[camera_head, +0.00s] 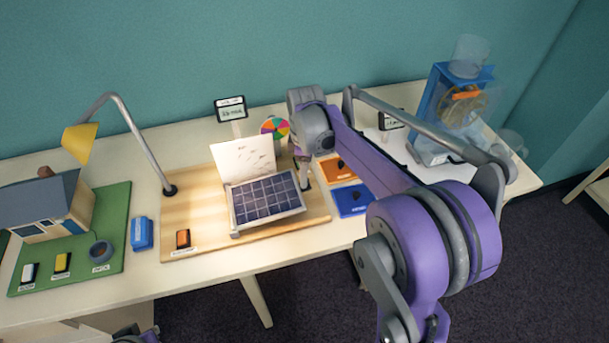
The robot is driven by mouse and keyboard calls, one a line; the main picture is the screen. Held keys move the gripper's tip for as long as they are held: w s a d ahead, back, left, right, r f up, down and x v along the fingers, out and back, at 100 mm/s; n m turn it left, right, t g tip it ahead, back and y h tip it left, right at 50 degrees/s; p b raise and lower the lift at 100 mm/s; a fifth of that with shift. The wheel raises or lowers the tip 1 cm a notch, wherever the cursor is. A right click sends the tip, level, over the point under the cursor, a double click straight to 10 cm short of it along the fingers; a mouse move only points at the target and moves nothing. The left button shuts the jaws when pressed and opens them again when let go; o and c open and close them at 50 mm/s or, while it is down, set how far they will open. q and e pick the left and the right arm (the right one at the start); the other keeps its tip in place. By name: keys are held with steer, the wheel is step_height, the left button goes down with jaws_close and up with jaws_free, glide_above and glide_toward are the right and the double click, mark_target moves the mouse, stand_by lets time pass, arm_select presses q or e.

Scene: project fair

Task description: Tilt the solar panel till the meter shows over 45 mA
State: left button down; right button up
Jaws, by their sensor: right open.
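The solar panel (265,199), dark blue cells in a pale frame, sits tilted on a wooden board (205,210), its face up and toward me. A white sheet (243,159) stands behind it. The meter (230,109) stands on a post behind the board; its reading is too small to read surely. My right gripper (304,178) points down at the panel's right edge, open. Its fingers are small and partly hidden by my arm, and I cannot tell whether they touch the panel.
A lamp (138,135) with a yellow shade arches over the board's left. A model house (45,207) stands on a green base at left. A colored wheel (275,127) and orange and blue blocks (352,201) lie near my right arm. A blue machine (456,95) stands at right.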

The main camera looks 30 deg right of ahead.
steer(key=shift+f, duration=0.9)
steer(key=shift+c, duration=0.2)
jaws_close()
steer(key=shift+a+r, duration=0.1)
stand_by(0.6)
